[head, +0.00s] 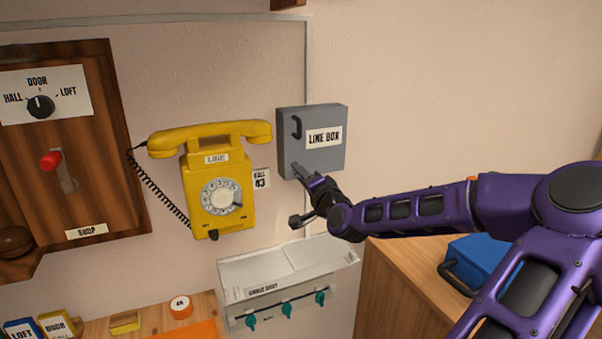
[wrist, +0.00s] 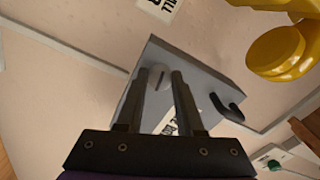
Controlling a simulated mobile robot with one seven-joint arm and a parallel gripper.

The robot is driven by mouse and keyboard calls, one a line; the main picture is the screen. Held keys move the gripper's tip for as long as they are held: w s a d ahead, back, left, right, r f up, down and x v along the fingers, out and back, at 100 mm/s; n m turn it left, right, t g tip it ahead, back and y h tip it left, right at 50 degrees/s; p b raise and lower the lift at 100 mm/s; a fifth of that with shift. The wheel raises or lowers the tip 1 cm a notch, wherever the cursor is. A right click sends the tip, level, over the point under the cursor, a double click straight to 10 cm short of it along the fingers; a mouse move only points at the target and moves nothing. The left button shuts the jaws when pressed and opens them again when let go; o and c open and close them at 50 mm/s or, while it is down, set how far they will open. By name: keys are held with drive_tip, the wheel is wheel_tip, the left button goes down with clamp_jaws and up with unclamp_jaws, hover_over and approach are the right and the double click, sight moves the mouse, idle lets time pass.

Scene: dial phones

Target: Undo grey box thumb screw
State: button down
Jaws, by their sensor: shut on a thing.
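The grey line box (head: 311,140) is mounted on the wall right of the yellow phone. It has a "LINE BOX" label and a dark handle on its front. My gripper (head: 297,170) reaches to the lower left part of its front and hides the thumb screw in the head view. In the wrist view, the grey box (wrist: 205,85) is tilted in the picture. The round, slotted thumb screw (wrist: 161,79) shows between the fingertips of my gripper (wrist: 159,76), and the fingers are closed on it. The box's door looks shut.
The yellow dial phone (head: 219,190) hangs close by on the left, with a small "CALL 43" card (head: 261,179) between. Below is a pale tray unit (head: 290,280) with teal knobs. A blue case (head: 480,262) stands on the wooden cabinet at right.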

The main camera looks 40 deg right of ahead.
drive_tip(key=shift+n+b, duration=2.6)
drive_tip(key=shift+n, duration=5.8)
drive_tip(key=shift+d, duration=0.1)
drive_tip(key=c, duration=0.5)
unclamp_jaws()
drive_tip(key=shift+c, duration=0.2)
drive_tip(key=shift+s, duration=0.15)
